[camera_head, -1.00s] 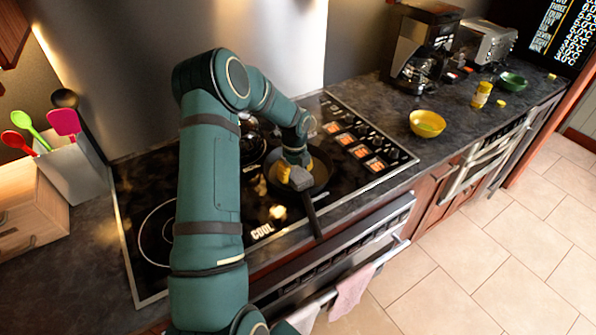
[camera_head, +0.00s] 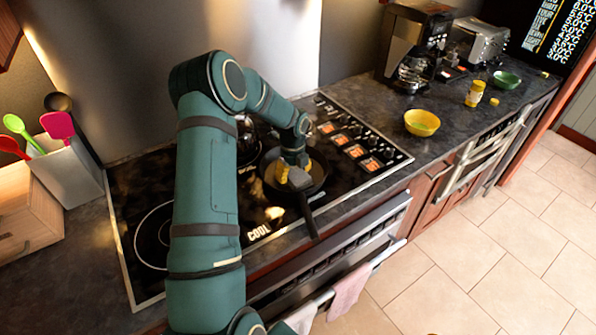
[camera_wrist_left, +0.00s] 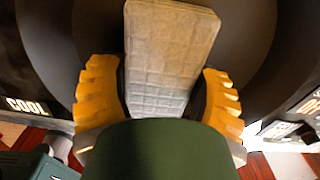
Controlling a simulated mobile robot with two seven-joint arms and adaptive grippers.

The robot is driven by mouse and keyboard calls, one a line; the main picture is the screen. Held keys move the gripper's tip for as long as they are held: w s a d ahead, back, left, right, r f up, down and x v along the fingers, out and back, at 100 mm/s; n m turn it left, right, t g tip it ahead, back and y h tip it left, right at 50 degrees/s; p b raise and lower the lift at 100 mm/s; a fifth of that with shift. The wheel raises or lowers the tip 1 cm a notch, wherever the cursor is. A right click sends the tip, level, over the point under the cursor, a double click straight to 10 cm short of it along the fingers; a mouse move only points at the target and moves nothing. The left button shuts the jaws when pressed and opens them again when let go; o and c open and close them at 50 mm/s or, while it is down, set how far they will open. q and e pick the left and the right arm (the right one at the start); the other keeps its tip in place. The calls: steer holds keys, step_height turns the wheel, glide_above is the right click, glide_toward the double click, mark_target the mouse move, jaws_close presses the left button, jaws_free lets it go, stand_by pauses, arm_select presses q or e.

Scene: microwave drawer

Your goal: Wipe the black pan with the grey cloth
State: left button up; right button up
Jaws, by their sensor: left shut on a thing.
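The black pan (camera_head: 318,171) sits on the black cooktop, its handle pointing toward the front edge of the counter. My left gripper (camera_head: 291,175) is over the pan, with its yellow fingers shut on the grey cloth (camera_head: 299,179). In the left wrist view the grey cloth (camera_wrist_left: 165,55) is a folded, block-like pad between the two yellow fingers of the left gripper (camera_wrist_left: 160,95). The dark pan surface (camera_wrist_left: 250,40) lies beneath it. I cannot tell whether the cloth touches the pan. My right gripper is out of view.
A yellow bowl (camera_head: 422,122), a yellow bottle (camera_head: 475,93), a green bowl (camera_head: 507,79) and a coffee maker (camera_head: 413,45) stand on the right counter. A utensil holder (camera_head: 68,170) stands at left. Towels (camera_head: 349,291) hang on the oven handle below.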

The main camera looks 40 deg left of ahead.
arm_select(q)
steer(key=shift+s+a, duration=0.3)
steer(key=shift+s, duration=0.1)
steer(key=shift+w+d, duration=0.8)
steer(key=shift+w, duration=0.3)
steer(key=shift+s+a, duration=0.8)
steer(key=shift+s, duration=0.25)
steer(key=shift+w+d+f, duration=0.1)
steer(key=shift+w+d, duration=0.8)
steer(key=shift+w, duration=0.15)
steer(key=shift+w+r, duration=0.1)
steer(key=shift+r, duration=0.4)
